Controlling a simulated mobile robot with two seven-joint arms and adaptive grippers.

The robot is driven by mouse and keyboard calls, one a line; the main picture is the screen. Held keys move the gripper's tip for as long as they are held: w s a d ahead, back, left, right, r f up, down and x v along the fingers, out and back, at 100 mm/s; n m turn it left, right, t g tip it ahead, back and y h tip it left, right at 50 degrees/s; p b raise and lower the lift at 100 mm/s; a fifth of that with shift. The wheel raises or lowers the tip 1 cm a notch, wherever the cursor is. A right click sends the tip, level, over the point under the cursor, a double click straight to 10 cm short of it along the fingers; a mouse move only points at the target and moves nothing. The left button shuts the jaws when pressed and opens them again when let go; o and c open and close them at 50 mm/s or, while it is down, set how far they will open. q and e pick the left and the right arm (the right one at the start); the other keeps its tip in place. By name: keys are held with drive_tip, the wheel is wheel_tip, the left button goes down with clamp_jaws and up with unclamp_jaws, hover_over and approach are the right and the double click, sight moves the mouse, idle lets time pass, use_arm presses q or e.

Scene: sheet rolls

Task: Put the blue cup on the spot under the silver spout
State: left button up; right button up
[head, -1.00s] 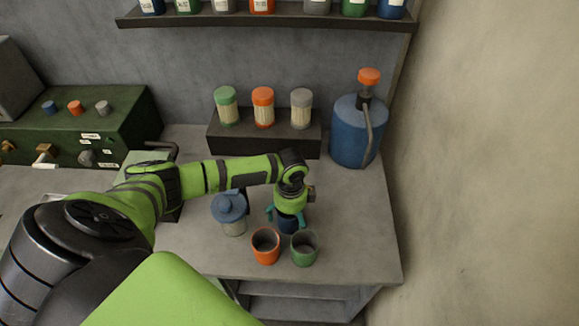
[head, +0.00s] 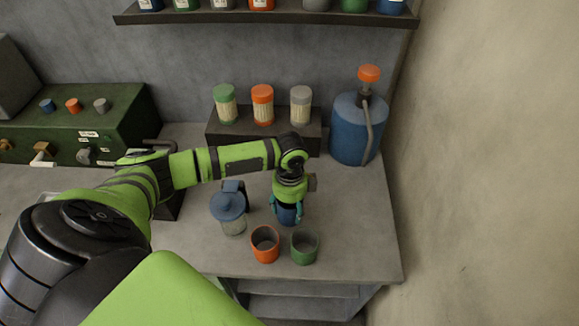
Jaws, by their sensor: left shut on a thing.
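The blue cup (head: 287,217) is in the head view on the right part of the counter, behind the orange and green cups. My left gripper (head: 287,211) comes down on it from above and is shut on it, a finger at each side. I cannot tell whether the cup still touches the counter. The green machine (head: 110,118) at the left has several taps on its front, among them a silver spout (head: 86,156). The spot under that spout is hidden behind my left arm. My right gripper is not in view.
An orange cup (head: 265,245) and a green cup (head: 305,248) stand near the counter's front edge. A blue-lidded jug (head: 230,208) stands left of the blue cup. Behind are a dark stand (head: 225,137) with lidded jars and a blue pump bottle (head: 350,135).

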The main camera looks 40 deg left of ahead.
use_arm(q)
drive_tip(key=s+d+r+n+b, duration=0.2)
drive_tip(key=d+r+n, duration=0.2)
drive_tip(key=r+n, duration=0.4)
drive_tip(key=s+d+r+n+b, duration=0.1)
drive_tip(key=d+r+n+b, duration=0.2)
drive_tip(key=r+n, duration=0.5)
drive_tip(key=shift+s+d+r, duration=0.35)
drive_tip(key=shift+d+r, duration=0.05)
drive_tip(key=shift+d, duration=0.35)
drive_tip(key=shift+d+f, duration=0.1)
